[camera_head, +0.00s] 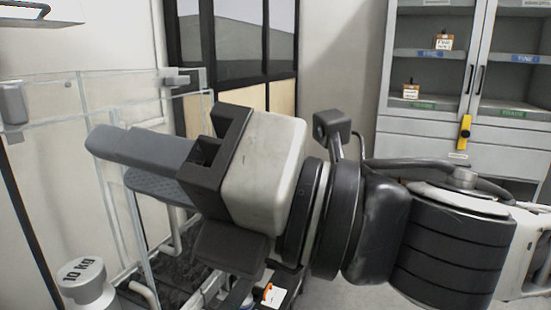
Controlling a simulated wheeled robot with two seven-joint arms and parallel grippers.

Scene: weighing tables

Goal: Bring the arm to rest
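My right gripper (125,165) reaches in from the right across the middle of the head view, with its fingers pointing left. Its two grey fingers stand apart, and the textured inner face of the lower finger shows. Nothing is seen between them. The fingers appear in front of a clear-walled enclosure (108,200); I cannot tell how far apart they are in depth. My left gripper is not in view.
A white weight marked 10 KG (82,278) stands at the lower left. A small item with an orange and white label (272,294) shows below my wrist, partly hidden. A grey cabinet (400,130) with small labelled items stands at the back right.

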